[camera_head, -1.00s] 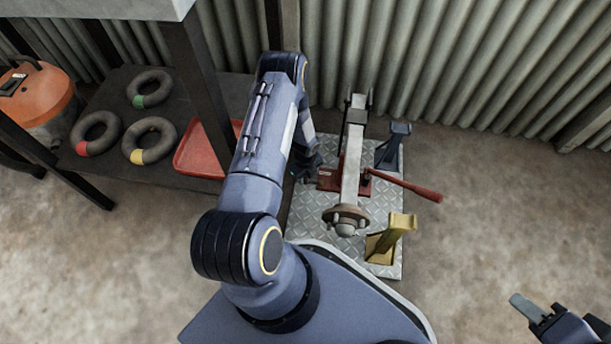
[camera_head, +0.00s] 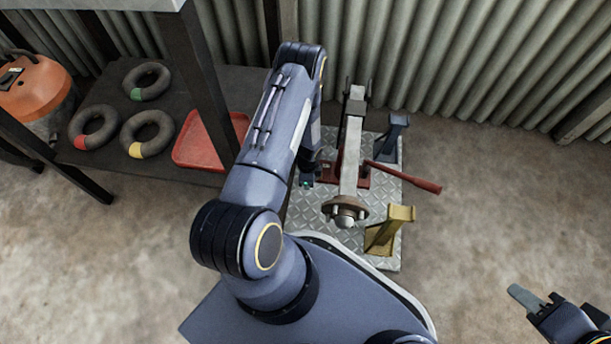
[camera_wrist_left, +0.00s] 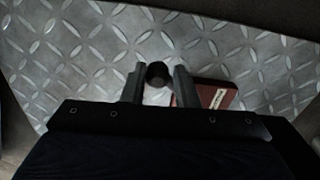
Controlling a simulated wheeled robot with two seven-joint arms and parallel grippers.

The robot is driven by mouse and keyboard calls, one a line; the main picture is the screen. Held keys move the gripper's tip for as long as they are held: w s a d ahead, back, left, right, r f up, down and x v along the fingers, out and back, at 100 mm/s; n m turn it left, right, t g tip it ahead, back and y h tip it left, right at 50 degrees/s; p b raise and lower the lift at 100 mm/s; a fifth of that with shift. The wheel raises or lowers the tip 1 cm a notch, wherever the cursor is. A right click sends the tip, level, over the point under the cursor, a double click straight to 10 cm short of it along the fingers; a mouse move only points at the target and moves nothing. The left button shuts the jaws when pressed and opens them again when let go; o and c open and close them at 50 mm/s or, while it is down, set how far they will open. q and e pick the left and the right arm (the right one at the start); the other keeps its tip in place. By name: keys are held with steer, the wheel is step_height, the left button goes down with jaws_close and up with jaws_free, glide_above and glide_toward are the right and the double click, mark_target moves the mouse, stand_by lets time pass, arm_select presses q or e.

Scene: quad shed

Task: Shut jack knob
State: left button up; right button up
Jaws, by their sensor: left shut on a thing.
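The red jack (camera_head: 350,172) stands on a diamond-plate base (camera_head: 310,215), under a grey beam, with its red handle (camera_head: 405,178) out to the right. In the left wrist view the dark round jack knob (camera_wrist_left: 158,73) sits between the two fingers of my left gripper (camera_wrist_left: 160,84), which is shut on it. Part of the red jack body (camera_wrist_left: 216,94) with a pale label shows just right of the fingers. In the head view my own arm mostly hides the left gripper and the knob. My right gripper (camera_head: 538,302) is at the lower right, away from the jack; its opening is unclear.
A shelf at left holds a red tray (camera_head: 205,145) and several dark rings (camera_head: 148,134). A corrugated wall (camera_head: 460,60) closes the back. Floor at right is clear.

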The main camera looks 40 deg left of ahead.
arm_select(q)
steer(key=d+n, duration=0.1)
steer(key=n, duration=0.1)
steer(key=d+n, duration=0.1)
steer(key=n, duration=0.1)
steer(key=shift+d+n, duration=0.3)
steer(key=n, duration=0.1)
steer(key=d+n, duration=0.1)
steer(key=n, duration=0.1)
steer(key=shift+w+d, duration=0.15)
steer(key=shift+w, duration=0.15)
steer(key=shift+w+d+n, duration=0.15)
steer(key=shift+n, duration=0.25)
steer(key=shift+c, duration=0.2)
steer(key=shift+w, duration=0.15)
steer(key=o, duration=1)
steer(key=shift+c, duration=0.2)
